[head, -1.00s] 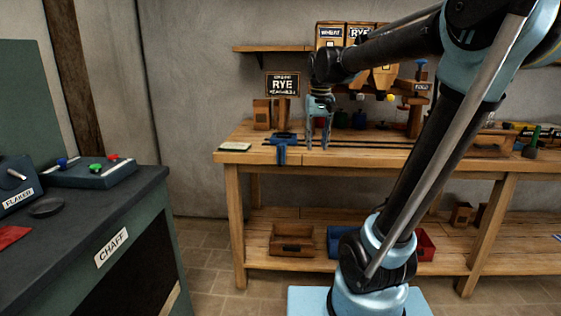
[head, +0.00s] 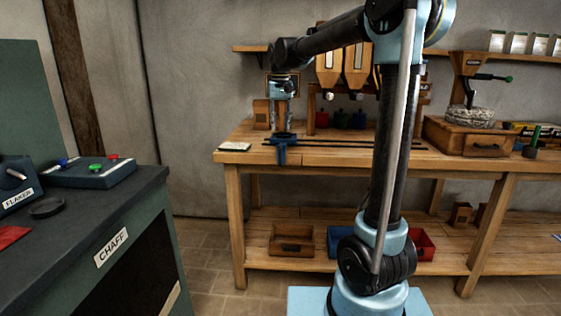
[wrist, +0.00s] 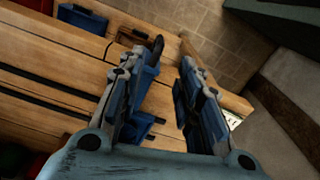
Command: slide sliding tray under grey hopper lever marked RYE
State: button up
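The blue sliding tray (head: 284,148) sits at the left end of two dark rails on the workbench, with part of it hanging past the front edge. My gripper (head: 282,132) points down just above it or at its back. In the wrist view my gripper (wrist: 163,62) is open, with the blue tray (wrist: 150,85) showing between and behind the left finger. I cannot tell whether they touch. Wooden hoppers (head: 328,70) stand over the rails to the right, with a pale lever knob (head: 328,97) below one. My arm hides other hoppers, and I cannot read a RYE lever mark.
A white card (head: 235,146) lies at the bench's left end. Coloured containers (head: 340,119) stand behind the rails. A stone mill (head: 470,117) stands at the right. The dark counter marked CHAFF (head: 112,246) is at the left. The rails look clear.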

aim_at(280, 153)
notch_tip(280, 153, down, 15)
dwell(0.5)
grip_shut()
